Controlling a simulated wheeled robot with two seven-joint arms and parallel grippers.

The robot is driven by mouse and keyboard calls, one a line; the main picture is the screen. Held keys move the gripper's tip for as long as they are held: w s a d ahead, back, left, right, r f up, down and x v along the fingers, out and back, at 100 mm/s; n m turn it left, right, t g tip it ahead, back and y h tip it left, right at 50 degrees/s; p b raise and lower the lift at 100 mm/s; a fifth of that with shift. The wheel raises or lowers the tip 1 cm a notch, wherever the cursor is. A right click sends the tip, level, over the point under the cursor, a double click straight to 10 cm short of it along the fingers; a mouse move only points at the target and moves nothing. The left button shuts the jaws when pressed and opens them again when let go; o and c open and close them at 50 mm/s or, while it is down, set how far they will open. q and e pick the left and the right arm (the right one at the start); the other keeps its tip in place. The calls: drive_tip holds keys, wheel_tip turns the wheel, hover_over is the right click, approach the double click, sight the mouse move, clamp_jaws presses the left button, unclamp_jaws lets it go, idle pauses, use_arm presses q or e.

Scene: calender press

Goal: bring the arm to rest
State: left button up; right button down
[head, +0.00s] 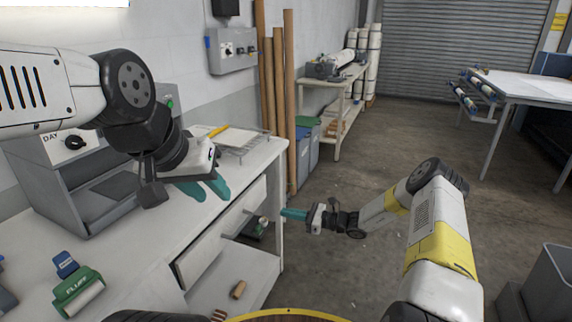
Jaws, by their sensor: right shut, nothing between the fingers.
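My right arm comes in from the lower right, and its forearm points left, low beside the workbench. My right gripper (293,214) has teal fingers that are shut and empty. Its tips point left at the bench's right front leg, near the drawer; I cannot tell whether they touch it. My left arm comes in from the left. My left gripper (214,190) hangs over the workbench top with its two teal fingers apart and nothing seen between them.
The white workbench (133,235) bears a grey machine (85,185) and a green-and-blue device (77,290). A drawer (215,240) sits under its top. Brown tubes (289,100) stand behind. A grey bin (548,288) stands at lower right. The floor (400,130) between is clear.

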drive_tip(key=s+d+r+n+g+h, duration=0.1)
drive_tip(key=s+r+n+g+h, duration=0.25)
drive_tip(key=s+r+n, duration=0.6)
drive_tip(key=s+d+r+n+g+h, duration=0.15)
drive_tip(key=s+r+n+h, duration=0.35)
drive_tip(key=r, duration=0.8)
drive_tip(key=s+d+r+n+t+h, duration=0.2)
drive_tip(key=s+d+r, duration=0.2)
drive_tip(key=s, duration=0.3)
drive_tip(key=s+d+r+n+t+h, duration=0.2)
drive_tip(key=s+d+r, duration=0.2)
drive_tip(key=s, duration=0.4)
drive_tip(key=s+d+r+n+t+h, duration=0.1)
drive_tip(key=s+d+r+n+h, duration=0.1)
drive_tip(key=s+d+r, duration=0.2)
drive_tip(key=s, duration=0.3)
drive_tip(key=shift+s+n+t, duration=0.25)
drive_tip(key=shift+n+t, duration=0.1)
drive_tip(key=shift+t, duration=0.05)
drive_tip(key=shift+a, duration=0.1)
